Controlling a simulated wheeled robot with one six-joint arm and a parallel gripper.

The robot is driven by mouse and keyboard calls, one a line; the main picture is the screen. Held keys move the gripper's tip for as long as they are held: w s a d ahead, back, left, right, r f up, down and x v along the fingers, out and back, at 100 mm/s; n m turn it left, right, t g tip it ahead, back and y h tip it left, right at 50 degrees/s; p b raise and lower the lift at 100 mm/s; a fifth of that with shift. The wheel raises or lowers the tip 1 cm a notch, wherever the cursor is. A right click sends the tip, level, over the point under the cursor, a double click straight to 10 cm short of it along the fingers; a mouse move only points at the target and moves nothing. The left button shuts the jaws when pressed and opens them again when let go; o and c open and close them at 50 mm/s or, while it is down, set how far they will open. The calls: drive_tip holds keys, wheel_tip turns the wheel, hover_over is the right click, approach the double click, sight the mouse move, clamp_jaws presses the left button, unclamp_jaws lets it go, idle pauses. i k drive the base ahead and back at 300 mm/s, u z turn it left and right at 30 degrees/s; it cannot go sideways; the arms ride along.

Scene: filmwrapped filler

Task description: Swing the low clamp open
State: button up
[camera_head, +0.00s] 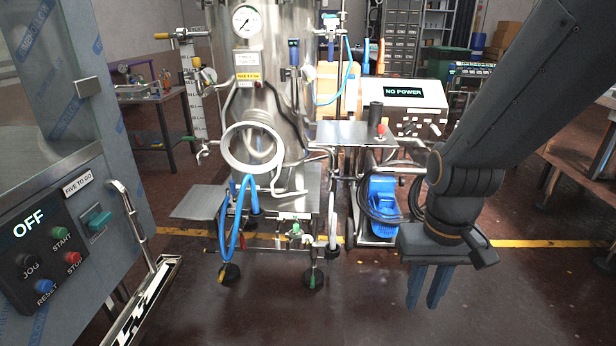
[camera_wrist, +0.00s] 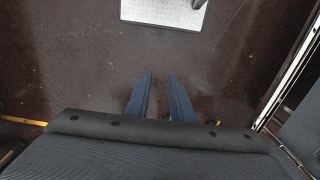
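A steel filling machine (camera_head: 285,80) stands in the middle of the head view. Low on its front is a cluster of small fittings (camera_head: 293,216) with a green handle (camera_head: 295,230). The low clamp may be among them, but I cannot make it out for certain. My gripper (camera_head: 428,304) hangs at the right of the head view, pointing down, well apart from the machine. Its two blue fingers show in the wrist view (camera_wrist: 160,76) with a gap between them and nothing held.
A control cabinet (camera_head: 60,235) showing OFF fills the left side. A blue pump (camera_head: 383,205) with dark hoses stands between the machine and my arm. A pale dotted plate (camera_wrist: 165,12) lies ahead in the wrist view. The floor (camera_head: 350,310) in front is largely clear.

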sight(302, 237)
drive_tip(key=k, duration=0.65)
drive_tip(key=u, duration=0.45)
drive_tip(key=i, duration=1.1)
drive_tip(key=z, duration=0.45)
